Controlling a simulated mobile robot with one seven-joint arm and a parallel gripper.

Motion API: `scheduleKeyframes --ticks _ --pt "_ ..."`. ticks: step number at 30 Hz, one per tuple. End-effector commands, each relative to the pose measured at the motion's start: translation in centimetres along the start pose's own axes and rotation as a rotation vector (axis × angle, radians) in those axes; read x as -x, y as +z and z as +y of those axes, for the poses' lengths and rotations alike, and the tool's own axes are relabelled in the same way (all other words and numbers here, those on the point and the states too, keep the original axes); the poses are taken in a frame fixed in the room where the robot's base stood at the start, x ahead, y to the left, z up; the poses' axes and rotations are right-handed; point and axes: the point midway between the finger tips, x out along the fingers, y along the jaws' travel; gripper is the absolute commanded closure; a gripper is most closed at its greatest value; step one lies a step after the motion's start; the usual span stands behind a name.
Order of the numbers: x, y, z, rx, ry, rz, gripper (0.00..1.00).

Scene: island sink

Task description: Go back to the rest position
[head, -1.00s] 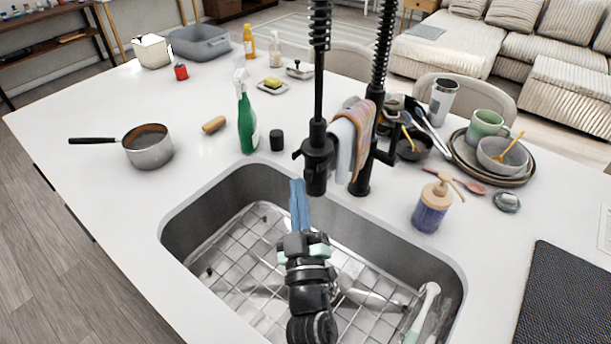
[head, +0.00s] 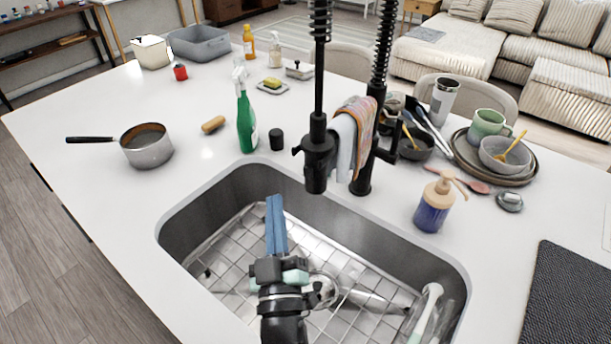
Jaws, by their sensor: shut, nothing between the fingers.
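My gripper (head: 275,205) shows in the head view, over the left middle of the sink (head: 185,220). Its two blue fingers lie together, shut, with nothing between them. They point toward the sink's far wall. My wrist comes up from the bottom edge of the picture and hides part of the wire rack (head: 235,235) on the sink floor.
A black faucet (head: 316,165) with a hanging cloth (head: 352,135) stands behind the sink. A green spray bottle (head: 246,122), a saucepan (head: 147,150) and a soap pump (head: 434,205) stand around the sink. Utensils (head: 370,299) lie in it. The left front counter is clear.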

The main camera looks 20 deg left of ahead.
Motion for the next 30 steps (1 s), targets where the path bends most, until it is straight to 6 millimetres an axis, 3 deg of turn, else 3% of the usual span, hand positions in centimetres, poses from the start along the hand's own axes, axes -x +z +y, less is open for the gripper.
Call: scheduleKeyframes --ticks 13,17,20,24,26,30 --pt "0.0 -0.1 0.0 0.000 0.000 0.000 1.00" --pt "-1.2 -1.5 2.2 -0.006 0.046 0.015 1.00" --pt "-3.2 -4.4 6.4 -0.023 0.129 0.042 1.00" --pt "-5.6 -10.8 14.6 -0.072 0.276 0.103 1.00" --pt "-5.9 -14.0 18.0 -0.101 0.331 0.135 1.00" --pt "-5.1 -22.1 25.1 -0.169 0.428 0.226 1.00"
